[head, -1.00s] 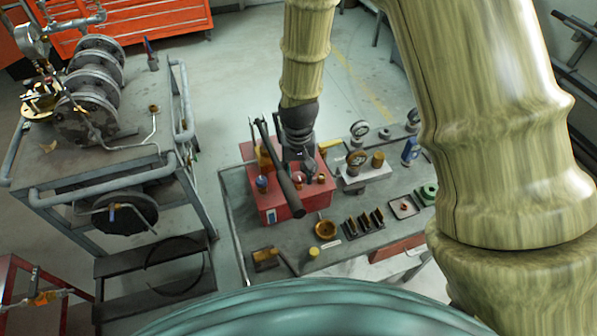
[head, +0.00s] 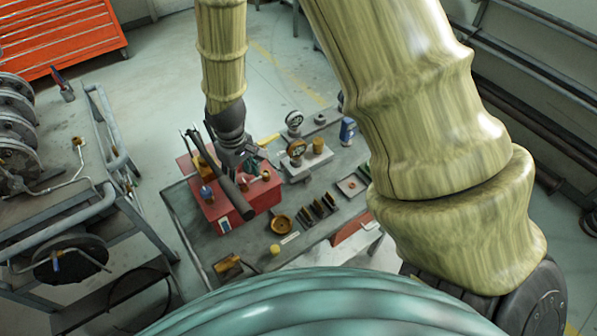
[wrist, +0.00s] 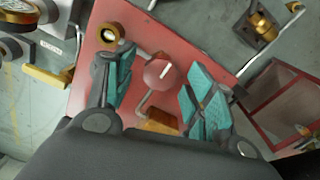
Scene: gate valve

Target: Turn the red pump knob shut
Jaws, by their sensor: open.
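The red pump box (head: 265,196) stands on the grey bench in the head view, with a long dark handle (head: 226,176) slanting over it. In the wrist view, the round red knob (wrist: 158,73) with a pale mark lies on the red pump top (wrist: 185,40). My gripper (wrist: 163,83) is open, its teal finger pads on either side of the knob with gaps showing. I cannot tell its height over the knob. In the head view, my gripper (head: 252,163) is over the pump, its fingers partly hidden.
The grey bench (head: 320,245) also holds gauges (head: 295,150), a brass dish (head: 281,224) and a blue part (head: 347,131). A brass-rimmed fitting (wrist: 109,34) is close to the left finger. A metal cart (head: 75,215) stands left. Open floor lies behind the bench.

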